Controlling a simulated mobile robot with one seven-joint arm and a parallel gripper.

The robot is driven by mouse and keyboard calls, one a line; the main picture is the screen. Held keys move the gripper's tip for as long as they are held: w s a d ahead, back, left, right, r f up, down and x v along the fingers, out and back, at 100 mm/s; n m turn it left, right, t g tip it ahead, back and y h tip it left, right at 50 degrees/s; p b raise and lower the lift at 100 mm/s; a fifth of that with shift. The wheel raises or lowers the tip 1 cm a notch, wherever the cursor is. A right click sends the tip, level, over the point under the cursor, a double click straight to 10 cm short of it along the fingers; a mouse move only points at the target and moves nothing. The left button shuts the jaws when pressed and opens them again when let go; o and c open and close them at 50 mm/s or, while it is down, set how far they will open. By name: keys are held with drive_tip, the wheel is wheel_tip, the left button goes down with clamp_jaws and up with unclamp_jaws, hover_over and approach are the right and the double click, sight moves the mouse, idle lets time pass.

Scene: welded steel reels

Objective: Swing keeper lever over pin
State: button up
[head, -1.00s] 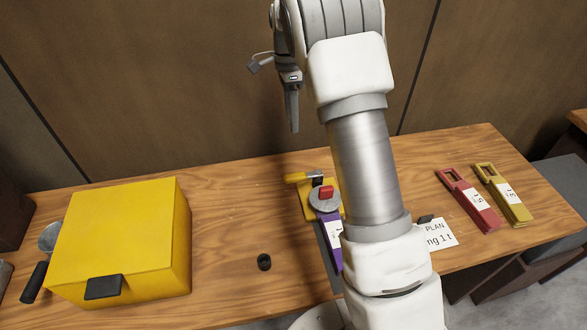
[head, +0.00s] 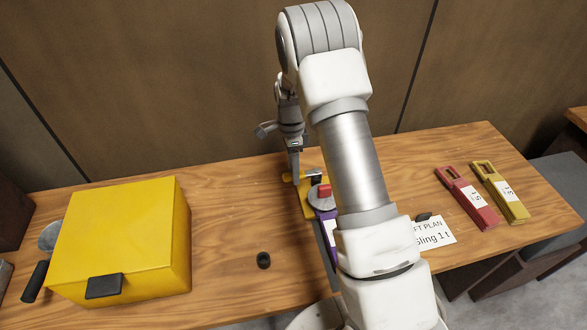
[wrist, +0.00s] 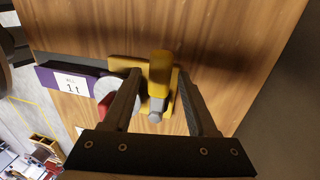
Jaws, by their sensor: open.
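The keeper lever, a yellow grip with a silver end, shows in the wrist view (wrist: 160,66) and, partly covered, in the head view (head: 314,174). It sits at the yellow bracket (head: 306,203). A round grey disc (head: 321,203) with a red block (head: 324,190) is beside it, over the end of the purple sling (wrist: 70,79) marked 1 t. I cannot make out the pin clearly. My gripper (head: 295,178) points down at the lever; in the wrist view its open fingers (wrist: 159,82) lie on either side of the lever, with nothing gripped.
A yellow box (head: 120,235) with a black handle stands at left. A small black ring (head: 263,260) lies on the wooden table. A red sling tag (head: 467,199) and a yellow one (head: 501,193) lie at right, near a white plan card (head: 434,231). My arm hides part of the table.

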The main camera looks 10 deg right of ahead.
drive_tip(key=shift+f, duration=0.1)
clamp_jaws()
idle(1.4)
